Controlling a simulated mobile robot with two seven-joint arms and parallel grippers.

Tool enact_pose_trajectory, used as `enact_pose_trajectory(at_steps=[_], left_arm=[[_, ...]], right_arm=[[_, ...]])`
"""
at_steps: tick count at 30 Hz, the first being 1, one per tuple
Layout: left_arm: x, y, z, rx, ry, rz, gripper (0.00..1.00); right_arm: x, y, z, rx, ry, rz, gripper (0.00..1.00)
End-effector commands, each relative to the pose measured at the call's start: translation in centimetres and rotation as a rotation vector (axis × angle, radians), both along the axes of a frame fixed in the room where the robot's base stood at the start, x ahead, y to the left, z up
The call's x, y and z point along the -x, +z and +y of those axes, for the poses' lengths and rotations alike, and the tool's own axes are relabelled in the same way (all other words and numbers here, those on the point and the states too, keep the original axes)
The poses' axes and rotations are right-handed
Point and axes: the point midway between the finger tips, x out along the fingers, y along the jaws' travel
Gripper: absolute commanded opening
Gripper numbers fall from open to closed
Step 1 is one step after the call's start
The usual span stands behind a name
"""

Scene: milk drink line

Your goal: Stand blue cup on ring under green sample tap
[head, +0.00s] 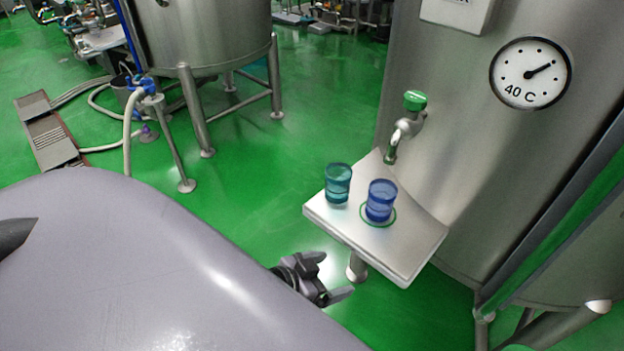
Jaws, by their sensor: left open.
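The blue cup (381,201) stands upright on the green ring (365,219) marked on a steel shelf (400,262). Its base appears to lie within the ring, whose far side is hidden behind the cup. The green-handled sample tap (409,118) sticks out from the tank wall, with its spout above and behind the cup in the picture. My left gripper (335,275) is open and empty. It is in front of the shelf's near left edge, below the cups in the picture, and apart from the blue cup. My right gripper is not in view.
A teal cup (338,184) stands on the shelf just left of the blue cup, with a small gap. The steel tank (465,130) with a 40 C dial (530,73) rises behind the shelf. The shelf's right part is bare. Green floor lies around.

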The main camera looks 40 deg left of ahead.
Motion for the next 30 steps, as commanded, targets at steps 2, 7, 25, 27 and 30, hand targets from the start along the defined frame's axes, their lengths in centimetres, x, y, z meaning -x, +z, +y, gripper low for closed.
enact_pose_trajectory(at_steps=[2, 7, 25, 27, 30], left_arm=[[3.2, -1.5, -1.0, -0.006, 0.04, 0.035, 0.92], [7.0, -2.8, -1.8, -0.033, 0.09, 0.07, 0.92], [8.0, -3.1, -1.9, -0.047, 0.103, 0.077, 0.92], [8.0, -3.1, -1.9, -0.047, 0.103, 0.077, 0.92], [8.0, -3.1, -1.9, -0.047, 0.103, 0.077, 0.92]], right_arm=[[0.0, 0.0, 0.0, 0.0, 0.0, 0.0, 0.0], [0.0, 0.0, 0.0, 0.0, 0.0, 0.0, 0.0], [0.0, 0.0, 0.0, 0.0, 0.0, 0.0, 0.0], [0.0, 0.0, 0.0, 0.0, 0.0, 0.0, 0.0], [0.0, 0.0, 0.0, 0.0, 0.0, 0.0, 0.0]])
